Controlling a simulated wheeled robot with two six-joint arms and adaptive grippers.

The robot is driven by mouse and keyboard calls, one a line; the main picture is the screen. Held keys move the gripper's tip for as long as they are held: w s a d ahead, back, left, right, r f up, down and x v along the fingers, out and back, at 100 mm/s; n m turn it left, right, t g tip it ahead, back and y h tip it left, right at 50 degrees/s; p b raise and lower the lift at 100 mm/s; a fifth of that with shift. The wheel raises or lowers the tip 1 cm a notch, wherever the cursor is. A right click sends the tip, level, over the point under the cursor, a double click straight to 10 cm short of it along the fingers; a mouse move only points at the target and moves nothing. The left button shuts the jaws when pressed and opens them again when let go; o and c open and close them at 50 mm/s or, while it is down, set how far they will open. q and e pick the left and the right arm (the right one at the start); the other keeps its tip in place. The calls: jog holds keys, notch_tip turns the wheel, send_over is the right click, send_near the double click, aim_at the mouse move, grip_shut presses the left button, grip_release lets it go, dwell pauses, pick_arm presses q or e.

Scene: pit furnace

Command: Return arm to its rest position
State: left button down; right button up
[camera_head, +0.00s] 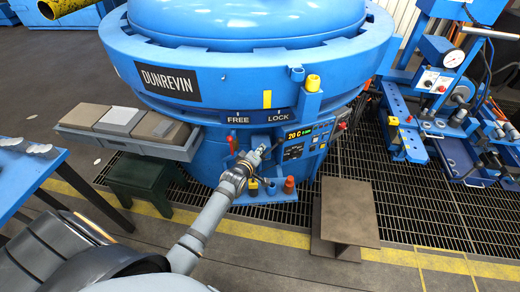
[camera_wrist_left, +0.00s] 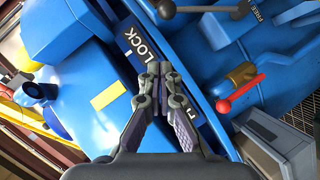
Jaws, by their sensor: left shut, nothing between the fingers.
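My left arm (camera_head: 205,222) reaches from the bottom of the head view up to the blue furnace (camera_head: 250,75). My left gripper (camera_head: 259,151) is in front of the furnace's lower front, left of the display panel (camera_head: 297,143). In the left wrist view the gripper (camera_wrist_left: 157,72) has its fingers together with nothing between them. The LOCK end of the label strip (camera_wrist_left: 140,45) lies behind the fingertips. I cannot tell whether the fingertips touch the furnace. My right gripper is not in view.
A red-knobbed lever (camera_wrist_left: 224,105) and a black-knobbed lever (camera_wrist_left: 167,10) are near the gripper in the wrist view. A grey shelf with blocks (camera_head: 125,148) is at left, a brown stand (camera_head: 348,212) at right, and a blue gauge machine (camera_head: 440,90) at far right.

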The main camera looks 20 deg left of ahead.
pick_arm(q)
jog(key=s+a+f+m+g, duration=0.1)
jog(key=s+f+m+g, duration=0.1)
jog(key=s+f, duration=0.55)
jog(key=s+f+m+g, duration=0.2)
jog(key=s+f, duration=0.2)
jog(key=f, duration=0.6)
jog(key=s+a+f+m+g, duration=0.1)
jog(key=s+f+m+g, duration=0.1)
jog(key=s+f, duration=0.5)
jog(key=s+f+m+g, duration=0.2)
jog(key=s+f, duration=0.4)
jog(key=s, duration=0.4)
jog(key=s+f+m+g, duration=0.2)
jog(key=s+f, duration=0.4)
jog(key=s, duration=0.5)
jog(key=s+f+m+g, duration=0.2)
jog(key=s+f, duration=0.4)
jog(key=s, duration=0.5)
jog(key=shift+a+m+g+y, duration=0.15)
jog(key=shift+m+g+y, duration=0.15)
jog(key=shift+g, duration=0.3)
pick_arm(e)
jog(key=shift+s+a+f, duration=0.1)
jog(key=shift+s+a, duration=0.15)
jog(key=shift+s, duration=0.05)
pick_arm(q)
jog(key=shift+w, duration=0.1)
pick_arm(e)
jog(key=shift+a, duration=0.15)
